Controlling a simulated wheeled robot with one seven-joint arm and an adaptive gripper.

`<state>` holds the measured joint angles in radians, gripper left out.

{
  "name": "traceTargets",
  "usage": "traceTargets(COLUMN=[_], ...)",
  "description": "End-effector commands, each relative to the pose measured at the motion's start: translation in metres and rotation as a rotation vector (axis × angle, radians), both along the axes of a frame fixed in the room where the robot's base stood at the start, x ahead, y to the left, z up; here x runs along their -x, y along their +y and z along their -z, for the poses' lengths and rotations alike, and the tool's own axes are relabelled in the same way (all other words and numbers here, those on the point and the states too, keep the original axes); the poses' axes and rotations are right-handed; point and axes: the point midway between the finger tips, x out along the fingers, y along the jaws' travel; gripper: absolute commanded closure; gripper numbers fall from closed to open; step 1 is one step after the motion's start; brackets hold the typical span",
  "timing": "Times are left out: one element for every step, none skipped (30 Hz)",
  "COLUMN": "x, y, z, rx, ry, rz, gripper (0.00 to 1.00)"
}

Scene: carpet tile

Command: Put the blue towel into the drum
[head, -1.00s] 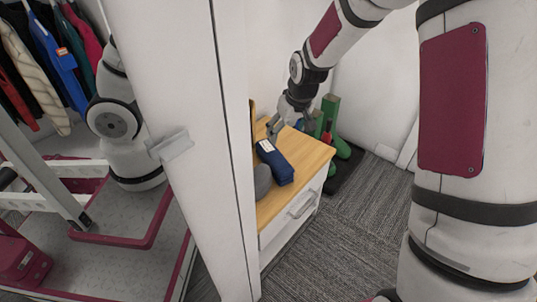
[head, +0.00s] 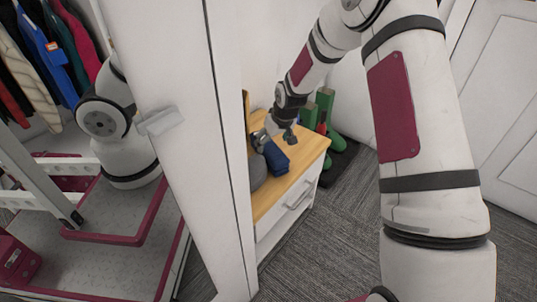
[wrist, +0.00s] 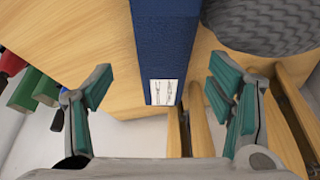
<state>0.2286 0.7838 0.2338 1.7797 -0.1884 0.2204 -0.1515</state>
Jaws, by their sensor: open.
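The blue towel (head: 277,157) is a long blue bundle on the wooden top of the white cabinet. In the wrist view the towel (wrist: 167,45) runs from the top edge toward me, and a white label shows on its near end. My gripper (head: 264,134) is at the towel's far end. In the wrist view my gripper (wrist: 160,75) is open, with one green-padded finger on each side of the towel's labelled end and gaps between. Whether the fingers are level with the towel I cannot tell. No drum is in view.
A grey ribbed thing (wrist: 270,22) lies beside the towel on the cabinet top (head: 302,150). Wooden pegs (wrist: 292,100) show near the right finger. Green boots (head: 324,105) stand behind the cabinet. A tall white panel (head: 185,150) hides the cabinet's left side. Carpet in front is clear.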

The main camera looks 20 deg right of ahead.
Motion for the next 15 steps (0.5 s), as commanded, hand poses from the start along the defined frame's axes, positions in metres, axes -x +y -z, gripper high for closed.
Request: traceTargets(x=[-0.001, -0.002, -0.004, -0.005, -0.007, -0.008, -0.01, -0.011, -0.014, -0.015, -0.016, -0.017, -0.018, -0.018, -0.019], y=[0.001, 0.002, 0.003, 0.004, 0.005, 0.007, 0.008, 0.009, 0.009, 0.009, 0.009, 0.01, 0.01, 0.01, 0.01], z=[0.004, 0.006, 0.01, 0.014, 0.018, 0.024, 0.028, 0.032, 0.037, 0.04, 0.043, 0.046, 0.046, 0.047, 0.046], rx=[0.0, 0.0, 0.0, 0.0, 0.0, 0.0, 0.0, 0.0, 0.0, -0.001, -0.001, -0.001, -0.001, 0.0, 0.0], ry=[0.0, 0.0, 0.0, 0.0, 0.0, 0.001, 0.001, 0.001, 0.001, 0.001, 0.001, 0.001, 0.001, 0.0, 0.0], rz=[-0.001, -0.001, -0.001, -0.001, -0.002, -0.002, -0.002, -0.002, -0.001, 0.0, 0.0, 0.0, 0.0, 0.0, 0.0], gripper=[0.25, 0.25, 0.25, 0.25, 0.25, 0.25, 0.25, 0.25, 0.25, 0.25, 0.25, 0.25, 0.25, 0.25, 0.25])
